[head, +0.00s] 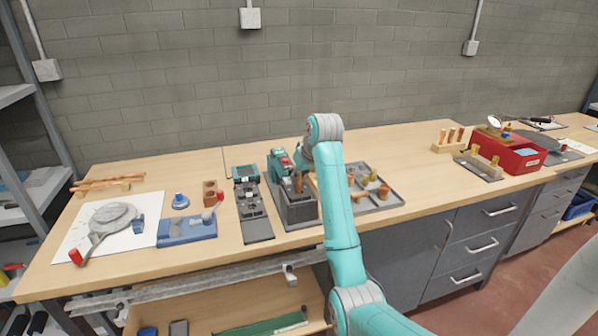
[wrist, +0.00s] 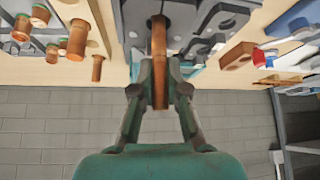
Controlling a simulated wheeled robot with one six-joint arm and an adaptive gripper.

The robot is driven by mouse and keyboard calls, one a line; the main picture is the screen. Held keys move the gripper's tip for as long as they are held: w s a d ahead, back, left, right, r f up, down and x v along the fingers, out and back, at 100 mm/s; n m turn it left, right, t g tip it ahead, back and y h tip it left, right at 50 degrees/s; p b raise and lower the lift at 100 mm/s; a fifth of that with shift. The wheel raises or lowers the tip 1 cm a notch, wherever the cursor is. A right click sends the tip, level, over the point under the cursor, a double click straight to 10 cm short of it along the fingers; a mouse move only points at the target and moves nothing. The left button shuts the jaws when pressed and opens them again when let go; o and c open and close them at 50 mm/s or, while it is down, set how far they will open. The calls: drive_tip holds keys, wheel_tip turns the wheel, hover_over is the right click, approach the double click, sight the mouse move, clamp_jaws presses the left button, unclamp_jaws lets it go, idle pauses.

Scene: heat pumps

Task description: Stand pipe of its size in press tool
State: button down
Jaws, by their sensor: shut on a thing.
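A copper pipe (wrist: 159,38) stands between the fingertips of my gripper (wrist: 160,66) in the wrist view. The gripper is shut on it. The pipe's far end is at a dark round opening in the grey press tool (wrist: 185,18); I cannot tell how deep it sits. In the head view the press tool (head: 297,208) is a dark grey block on a grey base, with a teal machine part behind it. The pipe (head: 299,184) looks roughly upright above the block. My arm partly hides the gripper there.
Copper fittings stand on a grey tray (head: 388,203) to the right, partly behind my arm. A dark device (head: 250,205) and a blue fixture (head: 187,231) lie to the left. A red box (head: 520,158) stands far right.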

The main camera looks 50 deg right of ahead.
sight(300, 183)
drive_tip(key=shift+f, duration=1.3)
drive_tip(key=shift+s+a+f, duration=0.1)
drive_tip(key=shift+s+f, duration=0.05)
drive_tip(key=shift+f, duration=0.5)
drive_tip(key=shift+s, duration=0.1)
drive_tip(key=shift+f, duration=0.1)
drive_tip(key=c, duration=1.1)
unclamp_jaws()
drive_tip(key=shift+r, duration=0.25)
drive_tip(key=shift+r, duration=0.2)
drive_tip(key=v, duration=0.6)
drive_tip(key=shift+s+r, duration=0.15)
drive_tip(key=shift+r, duration=0.25)
